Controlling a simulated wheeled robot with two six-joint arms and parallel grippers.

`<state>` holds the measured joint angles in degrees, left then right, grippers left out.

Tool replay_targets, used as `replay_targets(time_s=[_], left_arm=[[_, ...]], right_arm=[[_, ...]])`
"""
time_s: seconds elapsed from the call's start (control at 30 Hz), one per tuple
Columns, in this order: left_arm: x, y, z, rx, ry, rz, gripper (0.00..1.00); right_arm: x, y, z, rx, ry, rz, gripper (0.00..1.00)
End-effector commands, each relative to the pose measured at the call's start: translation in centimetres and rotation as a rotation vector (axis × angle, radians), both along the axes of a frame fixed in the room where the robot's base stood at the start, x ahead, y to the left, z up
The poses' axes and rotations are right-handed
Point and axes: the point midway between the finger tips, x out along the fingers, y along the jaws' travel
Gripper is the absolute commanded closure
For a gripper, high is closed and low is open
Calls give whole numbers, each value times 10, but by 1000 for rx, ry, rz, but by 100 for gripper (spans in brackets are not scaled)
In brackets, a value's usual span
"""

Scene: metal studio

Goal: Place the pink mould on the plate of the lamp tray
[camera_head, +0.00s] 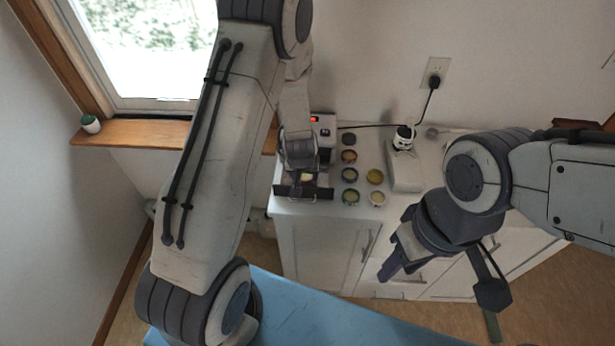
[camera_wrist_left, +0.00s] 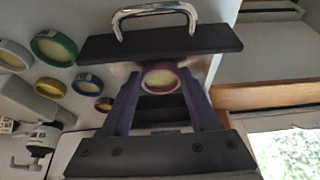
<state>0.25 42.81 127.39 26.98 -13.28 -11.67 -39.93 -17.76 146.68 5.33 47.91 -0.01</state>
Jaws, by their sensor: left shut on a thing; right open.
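The pink mould (camera_wrist_left: 160,77), a small ring with pale yellow filling, is between the fingers of my left gripper (camera_wrist_left: 158,85). My left gripper (camera_head: 303,178) is shut on it over the pulled-out lamp tray. The tray has a black front (camera_wrist_left: 160,42) with a chrome handle; the front also shows in the head view (camera_head: 290,191). A bit of the shiny plate (camera_wrist_left: 202,66) shows beside the mould. I cannot tell whether the mould touches the plate. My right gripper (camera_head: 440,284) is open and empty, in front of the cabinet at the right.
The lamp housing (camera_head: 325,128), with a red display, stands behind the tray. Several round moulds (camera_head: 350,175) stand in rows right of it. A white device (camera_head: 405,170) with a cord is further right. The window (camera_head: 155,50) is at the left. A blue surface (camera_head: 310,315) lies in front.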

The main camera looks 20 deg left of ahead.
Motion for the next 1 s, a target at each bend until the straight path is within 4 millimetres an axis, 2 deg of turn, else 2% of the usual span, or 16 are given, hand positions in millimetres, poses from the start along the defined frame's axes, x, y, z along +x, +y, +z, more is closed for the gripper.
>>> replay_targets(time_s=[0.13, 0.17, 0.2, 0.23, 0.5, 0.63, 0.77, 1.0], left_arm=[[0, -1, -5, 0, 0, -1, 91], [0, -1, -3, 0, 0, -1, 27], [0, -1, -3, 0, 0, -1, 12], [0, -1, -3, 0, 0, -1, 8], [0, -1, -3, 0, 0, -1, 8], [0, -1, 5, 0, -2, -1, 8], [-7, -3, 25, 0, -4, 0, 8], [-27, -9, 77, 0, -3, 0, 8]], right_arm=[[0, 0, -4, 0, 0, 0, 58], [0, 0, -3, 0, 0, 0, 58], [0, 0, -2, 0, 0, 0, 58], [0, 0, -2, 0, 0, 0, 58], [0, 0, -2, 0, 0, 0, 58], [0, 0, 2, 0, 0, 0, 58], [0, 0, 8, 0, 0, 0, 58], [0, 0, 32, 0, 0, -2, 58]])
